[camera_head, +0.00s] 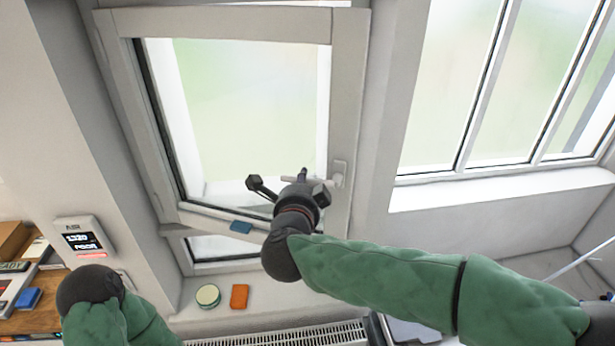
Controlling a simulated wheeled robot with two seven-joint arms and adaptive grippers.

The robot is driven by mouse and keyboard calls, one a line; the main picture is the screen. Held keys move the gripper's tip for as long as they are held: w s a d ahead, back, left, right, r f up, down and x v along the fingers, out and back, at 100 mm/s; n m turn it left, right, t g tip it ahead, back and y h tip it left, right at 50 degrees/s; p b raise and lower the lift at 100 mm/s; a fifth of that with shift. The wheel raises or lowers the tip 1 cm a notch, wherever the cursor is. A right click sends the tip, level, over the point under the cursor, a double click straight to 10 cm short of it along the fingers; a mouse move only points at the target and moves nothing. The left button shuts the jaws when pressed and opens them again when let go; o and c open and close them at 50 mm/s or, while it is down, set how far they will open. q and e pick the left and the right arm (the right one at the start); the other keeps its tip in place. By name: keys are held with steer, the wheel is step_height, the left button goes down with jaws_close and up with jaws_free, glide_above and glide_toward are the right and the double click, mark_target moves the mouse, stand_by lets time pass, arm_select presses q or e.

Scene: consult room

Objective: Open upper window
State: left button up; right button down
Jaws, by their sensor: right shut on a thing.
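The upper window (345,70) has a pale grey frame and fills the upper middle of the head view. Its white handle (338,178) sits on the right stile, low down, with the lever lying roughly level to the left. My right gripper (304,180) is at the lever and shut on it, hiding part of it and of the lower frame. I cannot tell for sure whether the sash stands slightly ajar. My left arm shows at the lower left, but its fingers are not visible.
A lower pane (222,247) lies below. A radiator (290,336) runs beneath. A wall panel (84,238) and shelf items (28,299) are left; another window (500,80) is right.

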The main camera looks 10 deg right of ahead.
steer(key=shift+r, duration=0.15)
steer(key=c, duration=1)
jaws_free()
steer(key=shift+c, duration=0.2)
steer(key=v, duration=1.2)
